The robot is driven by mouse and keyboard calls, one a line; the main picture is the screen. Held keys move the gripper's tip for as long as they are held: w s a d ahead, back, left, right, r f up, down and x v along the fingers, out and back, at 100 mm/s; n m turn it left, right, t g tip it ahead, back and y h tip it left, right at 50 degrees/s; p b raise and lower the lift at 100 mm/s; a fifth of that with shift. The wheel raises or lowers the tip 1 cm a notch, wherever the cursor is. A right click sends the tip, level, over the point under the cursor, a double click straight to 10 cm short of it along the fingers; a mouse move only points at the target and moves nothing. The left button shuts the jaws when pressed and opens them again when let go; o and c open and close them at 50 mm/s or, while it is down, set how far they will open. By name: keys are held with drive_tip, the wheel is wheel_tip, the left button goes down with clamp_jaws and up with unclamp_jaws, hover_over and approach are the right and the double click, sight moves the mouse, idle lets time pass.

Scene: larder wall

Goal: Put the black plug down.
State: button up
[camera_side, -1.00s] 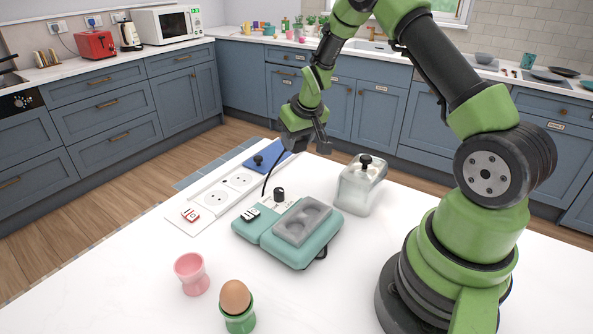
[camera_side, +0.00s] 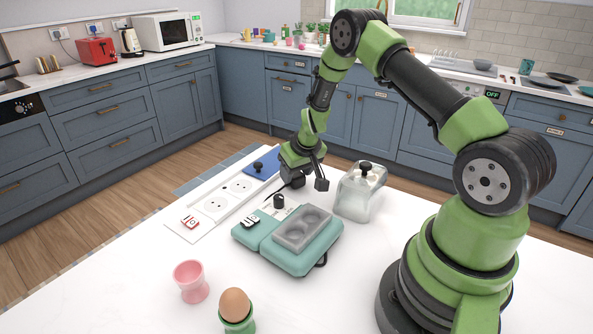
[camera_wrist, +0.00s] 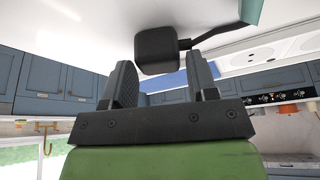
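The black plug (camera_wrist: 155,48) is a dark block with a cord running off to the right in the wrist view. It lies against the white worktop, just beyond the fingertips. In the side view the plug (camera_side: 294,181) is low at the worktop, partly hidden by my gripper (camera_side: 308,182). The fingers of my gripper (camera_wrist: 162,72) stand apart, one on each side of the plug's line, with gaps showing. The cord leads to the teal appliance (camera_side: 310,255) with a grey top plate.
A white socket strip (camera_side: 228,198) lies left of the plug, with a blue piece (camera_side: 262,160) at its far end. A glass jar (camera_side: 347,205) with a black knob stands close on the right. A pink egg cup (camera_side: 191,283) and an egg (camera_side: 235,304) are in front.

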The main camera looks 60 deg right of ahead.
drive_tip(key=shift+o, duration=0.8)
drive_tip(key=s+a+r+t, duration=0.1)
drive_tip(key=s+a+r, duration=0.25)
drive_tip(key=r, duration=0.45)
drive_tip(key=s+a+r+y, duration=0.15)
drive_tip(key=a+r, duration=0.25)
drive_tip(key=r, duration=0.4)
drive_tip(key=s+a+r+t+h, duration=0.1)
drive_tip(key=s+a+r, duration=0.25)
drive_tip(key=r, duration=0.45)
drive_tip(key=s+a+r+y, duration=0.1)
drive_tip(key=s+a+r, duration=0.1)
drive_tip(key=s+a, duration=0.2)
drive_tip(key=s+a+r+t+y, duration=0.1)
drive_tip(key=s+a+r+y, duration=0.1)
drive_tip(key=s, duration=0.8)
drive_tip(key=a+r, duration=0.1)
drive_tip(key=a, duration=0.1)
drive_tip(key=shift+a+n, duration=0.3)
drive_tip(key=shift+a, duration=0.1)
drive_tip(key=shift+s, duration=0.1)
